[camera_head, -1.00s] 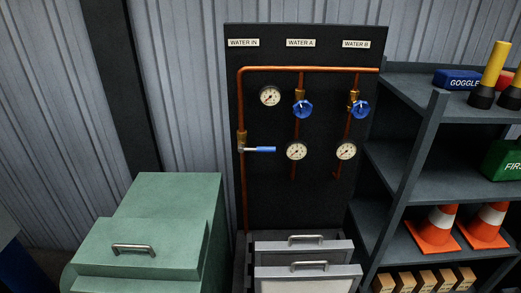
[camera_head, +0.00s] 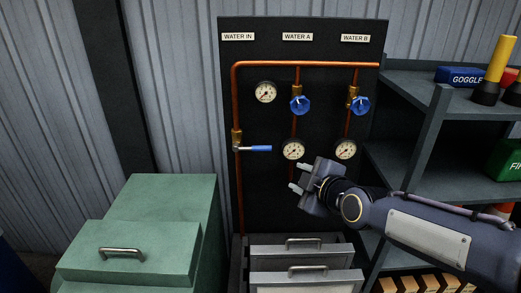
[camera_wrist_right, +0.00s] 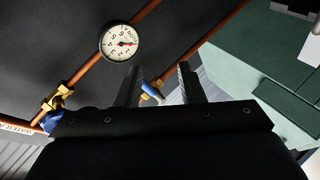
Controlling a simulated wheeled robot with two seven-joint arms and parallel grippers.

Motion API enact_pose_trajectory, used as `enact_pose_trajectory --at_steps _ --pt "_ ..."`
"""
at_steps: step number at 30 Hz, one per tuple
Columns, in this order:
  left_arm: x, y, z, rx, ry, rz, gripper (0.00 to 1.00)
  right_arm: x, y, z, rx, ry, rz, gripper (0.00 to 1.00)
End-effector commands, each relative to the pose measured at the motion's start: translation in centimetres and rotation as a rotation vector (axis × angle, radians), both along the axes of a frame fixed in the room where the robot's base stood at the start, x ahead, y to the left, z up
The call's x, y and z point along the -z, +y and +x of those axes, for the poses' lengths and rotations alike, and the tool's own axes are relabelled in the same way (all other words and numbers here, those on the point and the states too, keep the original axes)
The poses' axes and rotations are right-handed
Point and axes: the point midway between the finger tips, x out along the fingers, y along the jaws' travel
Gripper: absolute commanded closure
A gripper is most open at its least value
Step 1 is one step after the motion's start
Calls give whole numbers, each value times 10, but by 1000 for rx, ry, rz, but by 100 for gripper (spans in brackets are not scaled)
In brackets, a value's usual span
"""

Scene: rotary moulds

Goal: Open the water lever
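The water lever (camera_head: 256,148) has a blue handle that points right from the copper pipe under the WATER IN label (camera_head: 238,36). It lies level, across the upright pipe. My right gripper (camera_head: 297,177) is below and to the right of the lever, in front of the black panel, and apart from it. Its two fingers (camera_wrist_right: 158,86) stand apart and hold nothing. In the right wrist view the blue lever handle (camera_wrist_right: 151,91) shows beyond and between the fingers, partly hidden. My left gripper is in neither view.
Blue knobs (camera_head: 300,105) and round gauges (camera_head: 293,149) sit on the pipes right of the lever. A green cabinet (camera_head: 165,215) stands at the lower left, grey drawers (camera_head: 300,255) below the panel, and a dark shelf (camera_head: 420,130) at the right.

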Motion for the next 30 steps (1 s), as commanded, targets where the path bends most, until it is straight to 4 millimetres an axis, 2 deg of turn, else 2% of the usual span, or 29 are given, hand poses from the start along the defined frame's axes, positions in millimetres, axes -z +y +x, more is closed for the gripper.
enact_pose_trajectory --at_steps 1,3,6,11,21,25,30 --pt "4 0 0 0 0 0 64 -5 23 13 -47 -96 -102 65" --pt "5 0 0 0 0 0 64 -17 45 25 -87 -217 -219 65" --pt "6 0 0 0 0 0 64 -28 63 33 -117 -327 -323 65" --pt "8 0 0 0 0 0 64 -32 73 45 -124 -372 -367 65" --pt "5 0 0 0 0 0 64 -22 92 92 -125 -366 -364 65" --pt "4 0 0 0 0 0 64 -20 97 102 -125 -365 -362 65" --pt "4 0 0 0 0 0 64 -19 99 106 -126 -366 -360 65"
